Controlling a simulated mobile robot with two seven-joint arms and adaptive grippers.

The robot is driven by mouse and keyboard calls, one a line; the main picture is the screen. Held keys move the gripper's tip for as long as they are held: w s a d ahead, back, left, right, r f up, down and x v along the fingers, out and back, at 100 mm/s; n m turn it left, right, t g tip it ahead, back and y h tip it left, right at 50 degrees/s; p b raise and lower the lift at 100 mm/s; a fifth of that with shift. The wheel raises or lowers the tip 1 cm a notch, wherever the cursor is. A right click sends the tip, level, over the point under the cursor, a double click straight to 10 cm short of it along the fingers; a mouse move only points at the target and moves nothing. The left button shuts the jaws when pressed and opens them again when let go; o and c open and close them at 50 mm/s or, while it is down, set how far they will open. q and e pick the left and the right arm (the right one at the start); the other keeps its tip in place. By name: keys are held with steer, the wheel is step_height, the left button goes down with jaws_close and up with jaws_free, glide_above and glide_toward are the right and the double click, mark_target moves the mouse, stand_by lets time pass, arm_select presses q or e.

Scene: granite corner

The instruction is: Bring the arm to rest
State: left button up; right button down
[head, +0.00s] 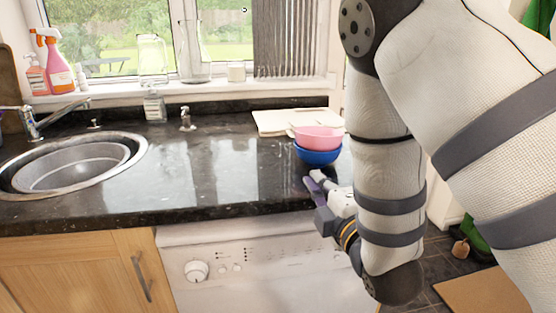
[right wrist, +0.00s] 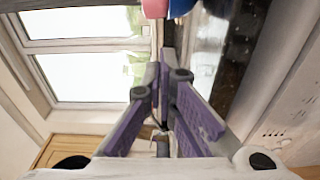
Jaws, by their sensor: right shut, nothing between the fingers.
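My right arm (head: 386,175) hangs in from the right of the head view, covered in pale fabric with dark straps. My right gripper (head: 312,184) is at the counter's front edge, just in front of the bowls. In the right wrist view its purple-padded fingers (right wrist: 167,62) are shut with nothing between them. A pink bowl (head: 318,138) sits in a blue bowl (head: 318,156) on the counter, apart from the gripper. Both bowls show cut off at the top of the wrist view. My left gripper is not in view.
The dark granite counter (head: 225,165) is mostly bare in the middle. A pale board (head: 280,121) lies behind the bowls. A round sink (head: 70,165) with a tap is at the left. A white appliance (head: 240,265) stands under the counter. Bottles and glass jars line the window side.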

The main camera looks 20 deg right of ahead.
steer(key=s+a+f+m+g+y, duration=0.1)
steer(key=s+f+m+g, duration=0.4)
steer(key=f, duration=0.7)
steer(key=s+a+f+m+g, duration=0.1)
steer(key=s+f+m+g, duration=0.5)
steer(key=f, duration=0.7)
steer(key=s+a+f+m+g, duration=0.1)
steer(key=s+f+m+g, duration=0.2)
steer(key=s, duration=0.9)
steer(key=s+a+f+m+g+y, duration=0.1)
steer(key=s+f+g, duration=0.4)
steer(key=s, duration=0.7)
steer(key=shift+s+a+f+m+y, duration=0.35)
steer(key=shift+a+f+m, duration=0.2)
steer(key=shift+f+m, duration=0.3)
steer(key=shift+r, duration=0.1)
